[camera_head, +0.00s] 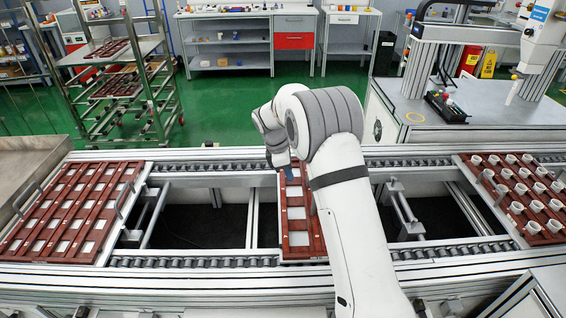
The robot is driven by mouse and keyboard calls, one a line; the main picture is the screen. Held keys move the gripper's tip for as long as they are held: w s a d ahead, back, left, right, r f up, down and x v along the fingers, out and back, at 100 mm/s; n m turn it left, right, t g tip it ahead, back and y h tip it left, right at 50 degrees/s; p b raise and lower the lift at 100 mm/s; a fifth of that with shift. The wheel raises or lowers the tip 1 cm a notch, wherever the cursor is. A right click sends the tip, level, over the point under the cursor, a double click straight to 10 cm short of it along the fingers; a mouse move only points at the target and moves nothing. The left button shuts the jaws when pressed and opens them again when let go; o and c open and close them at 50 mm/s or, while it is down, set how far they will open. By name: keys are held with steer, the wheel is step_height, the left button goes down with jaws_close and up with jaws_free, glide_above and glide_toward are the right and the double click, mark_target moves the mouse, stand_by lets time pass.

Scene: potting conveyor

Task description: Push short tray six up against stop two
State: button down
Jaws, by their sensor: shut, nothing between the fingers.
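A narrow red-brown tray (297,253) with pale square pockets lies across the conveyor in the middle. It is probably short tray six, but I cannot read its number. My arm covers much of its right side. My gripper (286,172) is shut and empty, low over or beside the far left end of this tray; I cannot tell whether it touches. A metal bracket with a bar (402,212) stands between the rails right of the arm. It may be a stop, but I cannot tell which stop is stop two.
A wide red-brown tray (62,248) with empty pockets and handles lies at left. A tray (486,185) of white cups lies at right. Near and far roller rails (190,262) border open dark gaps. A grey bench (400,128) stands behind right.

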steer(key=x, duration=0.3)
steer(key=shift+d+f, duration=0.15)
steer(key=shift+d+p, duration=0.45)
steer(key=shift+d, duration=1.4)
